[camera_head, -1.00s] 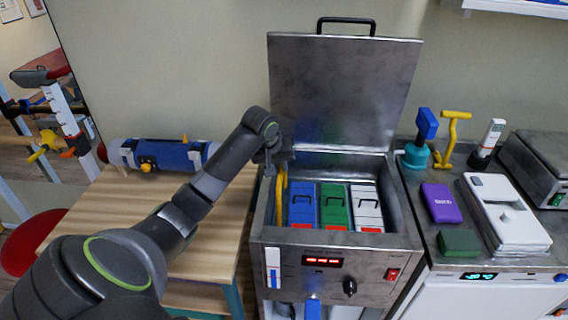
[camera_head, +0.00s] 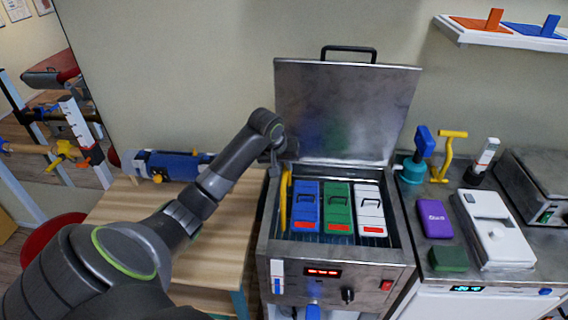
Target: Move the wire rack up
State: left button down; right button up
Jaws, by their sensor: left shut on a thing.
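The wire rack (camera_head: 318,238) shows as thin bars under and in front of the packs inside the open steel tank. It carries a blue pack (camera_head: 305,207), a green pack (camera_head: 337,208) and a white pack (camera_head: 370,209), side by side with red labels at their front ends. A yellow upright handle (camera_head: 284,201) stands at the tank's left inner side. My left gripper (camera_head: 284,158) is shut at the top of this handle; its fingertips are mostly hidden by its own body. How the handle joins the rack is unclear. My right gripper is out of view.
The tank's lid (camera_head: 345,110) stands open behind. A wooden table (camera_head: 220,240) with a blue roller device (camera_head: 170,165) is at left. The right counter holds a purple box (camera_head: 434,219), a green block (camera_head: 447,258) and a white device (camera_head: 495,235). A shelf (camera_head: 510,32) hangs upper right.

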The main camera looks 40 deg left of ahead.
pick_arm(q)
jog(key=shift+w+a+r, duration=0.1)
jog(key=shift+w+r, duration=0.1)
jog(key=shift+r, duration=0.2)
jog(key=c, duration=1.7)
grip_release()
jog(key=shift+s, duration=0.15)
jog(key=b+v, duration=0.2)
jog(key=v, duration=1.5)
jog(key=shift+s+r, duration=0.15)
